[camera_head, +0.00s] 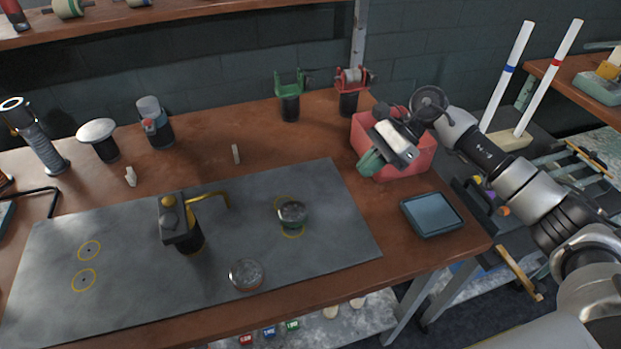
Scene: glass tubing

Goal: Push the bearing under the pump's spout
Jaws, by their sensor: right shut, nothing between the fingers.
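The pump (178,222) stands on the grey mat, a dark body with a yellow-brass top. Its yellow spout (208,195) points right, with its end turned down. Two round metal pieces lie on the mat, and I cannot tell for sure which is the bearing. One silver piece with a green side (292,212) sits at a yellow ring, right of the spout. The other silver piece with a reddish rim (246,275) lies near the mat's front edge. Neither is under the spout. My right gripper (370,163) is shut and empty by the red box, apart from both. My left gripper is out of view.
The red box (413,158) and a dark blue tray (432,214) are on the table's right side. The grey mat (338,250) has two yellow rings at left. Several bottles and tools stand along the back. The mat between spout and green-sided piece is clear.

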